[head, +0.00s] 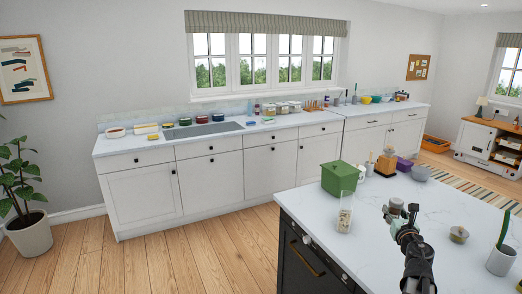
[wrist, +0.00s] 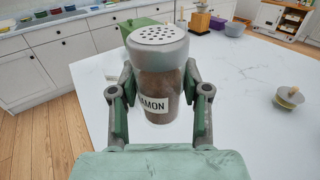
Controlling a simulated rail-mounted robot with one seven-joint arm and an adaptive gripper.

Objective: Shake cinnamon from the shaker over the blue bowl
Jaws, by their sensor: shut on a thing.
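The cinnamon shaker (wrist: 160,80) has a grey perforated cap, a clear body with brown powder, and a label ending in "MON". It is upright in the wrist view. My gripper (wrist: 158,92) is shut on its body, one finger on each side. In the head view the shaker (head: 397,204) and my gripper (head: 400,213) are above the island's white top. A small bluish bowl (head: 376,99) seems to stand on the far counter beside a yellow one, too small to be sure. No clearly blue bowl shows near my gripper.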

